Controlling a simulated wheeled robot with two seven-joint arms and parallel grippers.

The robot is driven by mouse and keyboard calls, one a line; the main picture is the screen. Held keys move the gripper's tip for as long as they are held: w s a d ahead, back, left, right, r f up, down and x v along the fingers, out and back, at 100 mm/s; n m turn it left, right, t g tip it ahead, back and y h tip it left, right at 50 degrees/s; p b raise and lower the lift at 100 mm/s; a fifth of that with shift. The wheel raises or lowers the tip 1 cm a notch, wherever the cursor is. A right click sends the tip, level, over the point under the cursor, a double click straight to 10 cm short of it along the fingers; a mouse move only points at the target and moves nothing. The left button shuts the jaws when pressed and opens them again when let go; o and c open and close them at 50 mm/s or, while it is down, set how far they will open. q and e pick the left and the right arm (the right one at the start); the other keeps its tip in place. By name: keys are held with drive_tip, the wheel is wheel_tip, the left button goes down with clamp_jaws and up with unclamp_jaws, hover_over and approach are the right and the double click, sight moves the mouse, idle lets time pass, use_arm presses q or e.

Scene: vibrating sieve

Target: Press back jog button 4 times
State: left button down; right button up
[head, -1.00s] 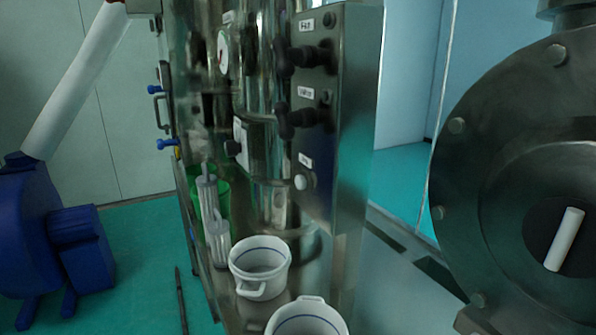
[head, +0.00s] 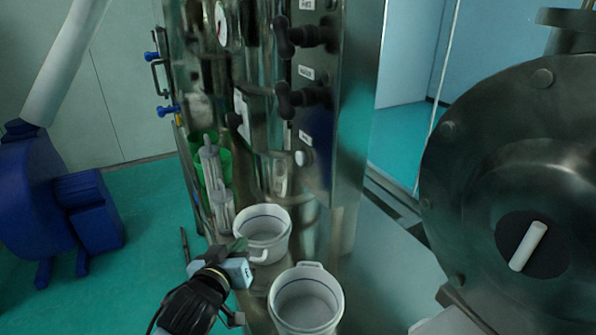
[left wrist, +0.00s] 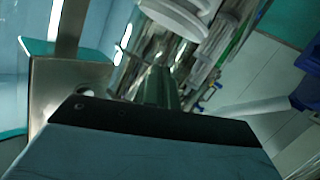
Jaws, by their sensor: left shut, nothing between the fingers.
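The steel control box (head: 345,110) stands in the middle of the head view, with a dark face turned to the left. Low on that face is a small pale round button (head: 300,158) under a white label (head: 305,137); the label is too small to read. My left gripper (head: 239,247) is shut and empty, below and to the left of this button and clear of the box, in front of a white pot. In the left wrist view its dark fingers (left wrist: 172,88) show together. My right gripper is not in view.
Two black knobs (head: 305,35) and (head: 303,98) stick out above the button. White pots (head: 263,232) and (head: 306,300) stand below the box. A large round steel flange (head: 470,150) is at the right, a blue machine (head: 40,200) at the left.

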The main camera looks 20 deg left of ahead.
sight(301, 158)
use_arm(q)
drive_tip(key=w+r+t+h, duration=0.1)
drive_tip(key=w+r+t, duration=0.1)
drive_tip(key=r, duration=0.5)
drive_tip(key=w+r+n+t, duration=0.1)
drive_tip(key=w+r+t, duration=0.1)
drive_tip(key=r+t, duration=0.2)
wheel_tip(301, 158, up, 3)
drive_tip(key=shift+w+a+h, duration=0.15)
drive_tip(key=shift+h, duration=0.25)
drive_tip(key=w+d+b, duration=0.1)
drive_tip(key=w+d, duration=0.5)
drive_tip(key=shift+w+b, duration=0.3)
idle(1.3)
drive_tip(key=shift+w+d, duration=0.25)
drive_tip(key=shift+w, duration=0.1)
